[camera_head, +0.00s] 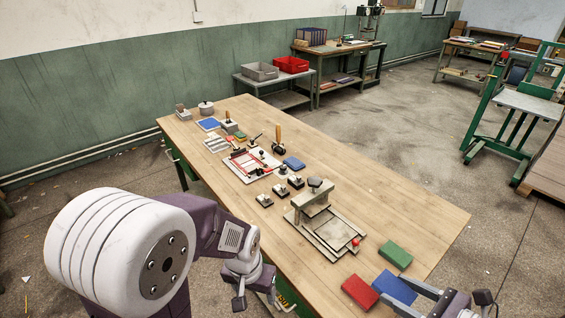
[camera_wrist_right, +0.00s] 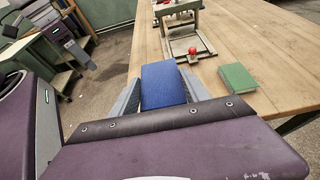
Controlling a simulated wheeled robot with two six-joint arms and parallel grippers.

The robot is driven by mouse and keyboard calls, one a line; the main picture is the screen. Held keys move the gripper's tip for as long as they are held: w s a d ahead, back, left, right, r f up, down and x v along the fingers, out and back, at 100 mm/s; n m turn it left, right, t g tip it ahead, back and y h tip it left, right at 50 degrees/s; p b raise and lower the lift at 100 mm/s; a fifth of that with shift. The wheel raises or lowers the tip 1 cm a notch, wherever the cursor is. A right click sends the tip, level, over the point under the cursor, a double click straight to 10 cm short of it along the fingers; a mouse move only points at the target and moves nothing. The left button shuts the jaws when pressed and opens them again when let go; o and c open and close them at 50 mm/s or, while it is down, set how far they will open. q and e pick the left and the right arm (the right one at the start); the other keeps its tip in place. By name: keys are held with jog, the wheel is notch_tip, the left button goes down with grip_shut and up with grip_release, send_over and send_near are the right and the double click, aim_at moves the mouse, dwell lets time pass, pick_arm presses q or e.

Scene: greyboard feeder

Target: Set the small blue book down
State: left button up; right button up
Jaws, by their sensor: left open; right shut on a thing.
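The small blue book (camera_head: 393,286) is between the fingers of my right gripper (camera_head: 418,290), at the table's near right end. In the right wrist view the blue book (camera_wrist_right: 163,85) stands out ahead between the two grey fingers of the right gripper (camera_wrist_right: 163,97), which is shut on it. I cannot tell whether the book touches the table (camera_head: 420,210). My left gripper (camera_head: 256,297) is open and empty, low beside the table's near edge.
A red book (camera_head: 360,292) lies left of the blue one, and a green book (camera_head: 395,255) lies behind it. A grey press fixture (camera_head: 325,225) with a red knob stands beyond them. Several small tools and blocks fill the table's far half.

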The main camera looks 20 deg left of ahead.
jog(key=shift+s+a+f, duration=0.1)
jog(key=shift+s, duration=0.1)
jog(key=shift+a, duration=0.1)
pick_arm(q)
jog(key=shift+f, duration=0.4)
pick_arm(e)
jog(key=shift+w, duration=0.1)
jog(key=w+f, duration=0.2)
jog(key=w, duration=0.2)
jog(key=w+f, duration=0.2)
jog(key=w, duration=0.1)
jog(key=w+f+b, duration=0.1)
jog(key=w+f, duration=0.1)
jog(key=w, duration=0.2)
jog(key=shift+w+a+f, duration=0.25)
jog(key=shift+w+f, duration=0.05)
jog(key=shift+f, duration=0.1)
notch_tip(320, 180, down, 4)
jog(key=shift+r+b, duration=0.25)
jog(key=shift+b, duration=0.15)
jog(key=shift+f, duration=0.3)
pick_arm(q)
jog(key=shift+f, duration=0.8)
